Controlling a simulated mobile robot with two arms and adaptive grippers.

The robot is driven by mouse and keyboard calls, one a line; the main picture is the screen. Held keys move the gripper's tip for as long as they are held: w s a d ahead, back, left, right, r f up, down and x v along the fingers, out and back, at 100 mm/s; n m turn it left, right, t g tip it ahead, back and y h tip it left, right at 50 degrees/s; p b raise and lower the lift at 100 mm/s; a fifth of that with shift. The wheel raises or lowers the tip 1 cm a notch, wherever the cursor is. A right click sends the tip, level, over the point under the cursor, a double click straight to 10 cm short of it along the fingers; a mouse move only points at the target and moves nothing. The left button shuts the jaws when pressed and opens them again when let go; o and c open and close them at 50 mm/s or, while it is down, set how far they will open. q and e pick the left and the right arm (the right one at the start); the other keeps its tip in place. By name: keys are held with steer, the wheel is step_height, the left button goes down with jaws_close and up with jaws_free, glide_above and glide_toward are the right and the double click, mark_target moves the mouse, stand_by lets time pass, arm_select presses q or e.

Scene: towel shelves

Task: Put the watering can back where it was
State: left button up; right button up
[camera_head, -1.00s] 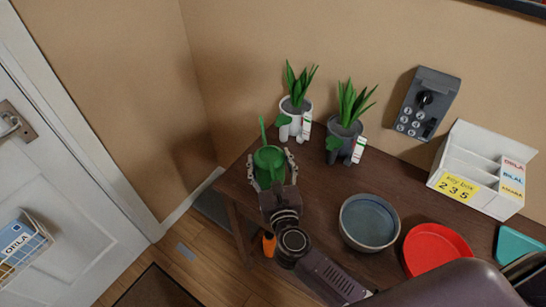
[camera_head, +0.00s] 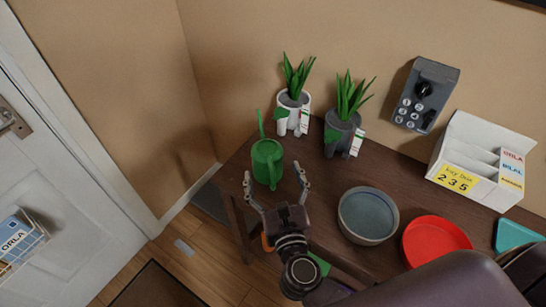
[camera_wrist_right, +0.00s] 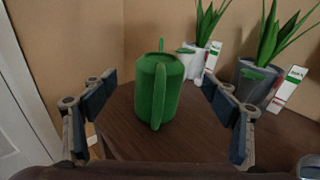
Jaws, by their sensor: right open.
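The green watering can (camera_head: 267,163) stands upright on the dark wooden table near its left end, in front of the white plant pot. In the right wrist view the watering can (camera_wrist_right: 158,92) stands between my fingers but farther off, with its handle facing me. My right gripper (camera_head: 274,184) is open and empty, just in front of the can and apart from it. In the right wrist view its two fingers (camera_wrist_right: 158,106) are spread wide. My left gripper is not in view.
A white pot (camera_head: 292,112) and a grey pot (camera_head: 343,132) with plants stand behind the can. A blue-grey bowl (camera_head: 368,215), a red plate (camera_head: 437,244) and a white sorter (camera_head: 482,160) are to the right. A grey keypad box (camera_head: 426,95) is on the wall.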

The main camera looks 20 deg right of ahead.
steer(key=s, duration=0.3)
steer(key=shift+a+b, duration=0.2)
steer(key=shift+b, duration=0.1)
steer(key=shift+s+r, duration=0.15)
steer(key=shift+s, duration=0.45)
